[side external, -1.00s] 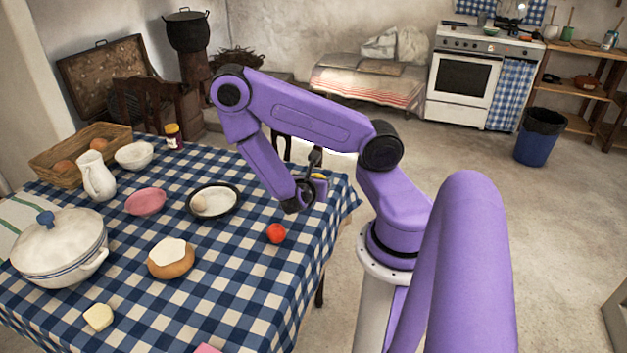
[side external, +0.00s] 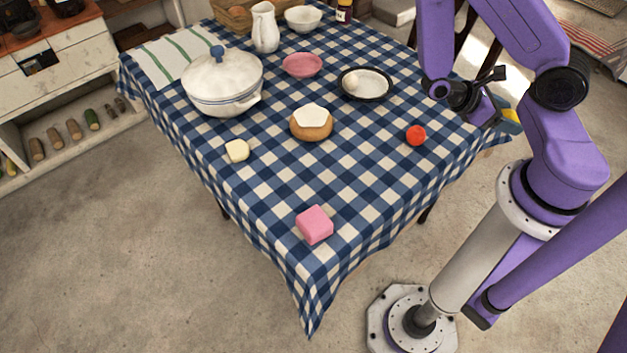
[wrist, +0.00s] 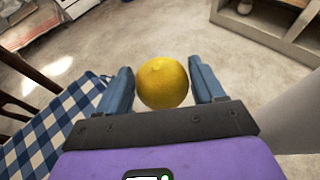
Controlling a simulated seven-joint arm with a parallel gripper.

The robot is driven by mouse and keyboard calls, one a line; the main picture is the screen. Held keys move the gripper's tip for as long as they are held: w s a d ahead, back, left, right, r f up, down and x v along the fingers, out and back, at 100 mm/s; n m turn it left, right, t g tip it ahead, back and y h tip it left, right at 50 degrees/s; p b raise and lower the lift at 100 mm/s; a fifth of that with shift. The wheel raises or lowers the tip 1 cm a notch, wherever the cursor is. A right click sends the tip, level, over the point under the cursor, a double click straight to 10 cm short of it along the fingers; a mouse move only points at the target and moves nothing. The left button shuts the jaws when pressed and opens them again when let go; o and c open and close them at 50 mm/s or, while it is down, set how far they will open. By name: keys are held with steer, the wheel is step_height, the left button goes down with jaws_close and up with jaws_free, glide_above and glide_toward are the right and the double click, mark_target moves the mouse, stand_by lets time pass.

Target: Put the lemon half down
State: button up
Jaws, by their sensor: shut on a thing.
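The lemon half (wrist: 163,82) shows its rounded yellow skin between my two blue fingers in the wrist view. My gripper (wrist: 162,88) is shut on it. In the wrist view, floor lies behind the lemon half and the tablecloth (wrist: 62,130) is at left. The lemon's cut face is hidden. Its height above the table is hard to tell.
A red tomato (side external: 416,135) is the nearest table item to my gripper. A dark-rimmed plate (side external: 378,93) with an egg-like thing, a bread-like round (side external: 311,123), a pink block (side external: 314,225) and a white pot (side external: 222,85) stand further left. The front right cloth is clear.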

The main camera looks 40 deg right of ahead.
steer(key=s+a+m+g+y, duration=0.2)
steer(key=a+m+g+y, duration=0.2)
steer(key=a+m+y, duration=0.4)
steer(key=a+f, duration=0.1)
steer(key=a, duration=0.3)
steer(key=shift+s+g, duration=0.3)
steer(key=w+a+m+y, duration=0.1)
steer(key=a+m+y, duration=0.1)
steer(key=a, duration=0.1)
steer(key=w+a+f+m+y, duration=0.1)
steer(key=w+a+m+y, duration=0.1)
steer(key=a+y, duration=0.1)
steer(key=w+a+f+m+t+y, duration=0.1)
steer(key=a+m+y, duration=0.2)
steer(key=a, duration=0.2)
steer(key=shift+w+a, duration=0.2)
steer(key=m+t+y, duration=0.8)
steer(key=m+t, duration=0.4)
steer(key=m, duration=0.1)
glide_above(315, 180)
step_height(315, 180, down, 5)
steer(key=shift+f, duration=3.65)
steer(key=shift+f, duration=0.15)
steer(key=o, duration=1)
